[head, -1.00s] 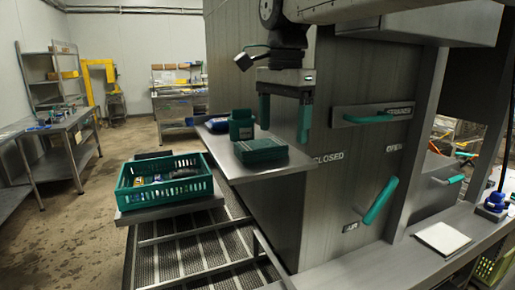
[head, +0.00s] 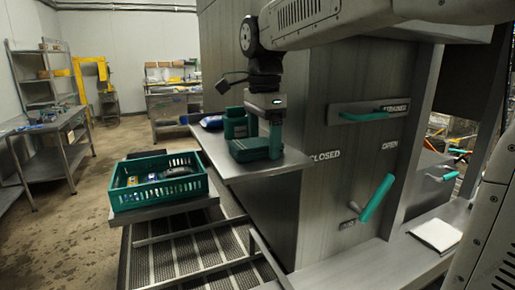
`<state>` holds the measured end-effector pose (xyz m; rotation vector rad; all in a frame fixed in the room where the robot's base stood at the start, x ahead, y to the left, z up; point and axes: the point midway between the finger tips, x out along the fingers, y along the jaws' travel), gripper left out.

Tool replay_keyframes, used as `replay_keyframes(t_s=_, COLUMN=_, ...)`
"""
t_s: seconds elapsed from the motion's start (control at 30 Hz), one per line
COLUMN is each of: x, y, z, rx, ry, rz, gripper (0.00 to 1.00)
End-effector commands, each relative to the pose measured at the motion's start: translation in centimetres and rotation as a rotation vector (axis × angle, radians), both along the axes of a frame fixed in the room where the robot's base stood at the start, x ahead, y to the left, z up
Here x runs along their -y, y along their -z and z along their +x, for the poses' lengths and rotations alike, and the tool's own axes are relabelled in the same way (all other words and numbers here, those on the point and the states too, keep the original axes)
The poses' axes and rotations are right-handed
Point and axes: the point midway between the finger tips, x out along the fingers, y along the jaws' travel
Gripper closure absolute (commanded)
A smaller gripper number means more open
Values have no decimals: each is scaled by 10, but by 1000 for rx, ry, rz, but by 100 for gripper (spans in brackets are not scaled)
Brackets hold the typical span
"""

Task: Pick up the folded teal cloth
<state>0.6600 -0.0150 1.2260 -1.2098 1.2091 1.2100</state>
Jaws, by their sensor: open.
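The folded teal cloth (head: 247,151) lies as a flat block on the steel side shelf (head: 285,165). My gripper (head: 264,138) points down over the cloth, with its teal fingers open. The near finger overlaps the cloth's right part in the head view. The other finger shows behind it, against the cloth's back part. I cannot tell whether the fingers touch the cloth or stand on either side of it.
A teal container (head: 235,122) stands close behind the cloth, and a blue packet (head: 211,122) lies farther back. A teal crate (head: 160,188) with packets sits lower left. Steel panels with teal handles (head: 377,198) rise to the right. The shelf's front right is bare.

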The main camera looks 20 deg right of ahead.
Motion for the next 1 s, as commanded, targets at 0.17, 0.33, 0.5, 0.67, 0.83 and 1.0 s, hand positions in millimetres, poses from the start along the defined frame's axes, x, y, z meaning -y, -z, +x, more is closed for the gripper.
replay_keyframes(t_s=0.17, x=1, y=0, z=0, rx=0, ry=1, rz=0, gripper=21)
replay_keyframes(t_s=0.33, x=1, y=0, z=0, rx=0, ry=1, rz=0, gripper=64)
replay_keyframes(t_s=0.5, x=1, y=0, z=0, rx=0, ry=1, rz=0, gripper=64)
replay_keyframes(t_s=0.67, x=1, y=-2, z=0, rx=1, ry=1, rz=0, gripper=64)
replay_keyframes(t_s=0.83, x=1, y=-12, z=0, rx=2, ry=1, rz=0, gripper=64)
replay_keyframes(t_s=1.0, x=1, y=-35, z=1, rx=4, ry=1, rz=0, gripper=64)
